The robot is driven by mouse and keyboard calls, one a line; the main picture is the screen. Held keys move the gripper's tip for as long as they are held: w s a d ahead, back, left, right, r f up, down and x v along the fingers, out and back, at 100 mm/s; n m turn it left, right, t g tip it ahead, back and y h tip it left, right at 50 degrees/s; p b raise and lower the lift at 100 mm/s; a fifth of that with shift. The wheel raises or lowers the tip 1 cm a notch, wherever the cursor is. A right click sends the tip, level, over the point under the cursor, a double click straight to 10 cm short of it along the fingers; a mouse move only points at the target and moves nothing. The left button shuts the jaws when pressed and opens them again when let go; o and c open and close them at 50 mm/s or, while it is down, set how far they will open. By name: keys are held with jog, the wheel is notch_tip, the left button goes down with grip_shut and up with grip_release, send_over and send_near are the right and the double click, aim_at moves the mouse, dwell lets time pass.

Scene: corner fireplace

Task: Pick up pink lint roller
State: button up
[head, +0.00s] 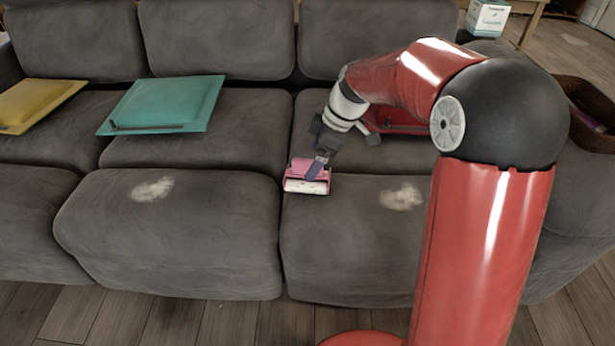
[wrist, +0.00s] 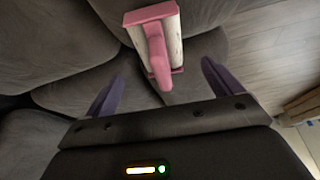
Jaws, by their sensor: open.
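A pink lint roller (head: 307,187) with a white roll lies on the grey sofa, near the seam between two seat cushions. My gripper (head: 318,168) is right at it from above, and one purple finger overlaps the roller in the head view. In the wrist view, the lint roller (wrist: 154,38) lies ahead, its pink handle pointing back towards the palm. My gripper's two purple fingers (wrist: 162,70) are spread wide, one on each side of the handle, with clear gaps. Neither finger visibly touches it. The far finger is partly hidden in the head view.
The grey sofa (head: 180,235) has pale fluffy patches (head: 152,188) on its front cushions. A teal cushion (head: 165,104) and a yellow cushion (head: 35,103) lie to the left. A red object (head: 405,122) sits behind my arm. A brown basket (head: 590,110) is at right.

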aim_at(303, 173)
jog(key=x, duration=0.6)
jog(key=shift+a, duration=0.2)
jog(key=shift+c, duration=0.4)
jog(key=c, duration=1)
jog(key=shift+c, duration=0.2)
jog(key=shift+r, duration=0.15)
notch_tip(303, 173, up, 20)
jog(key=p, duration=0.2)
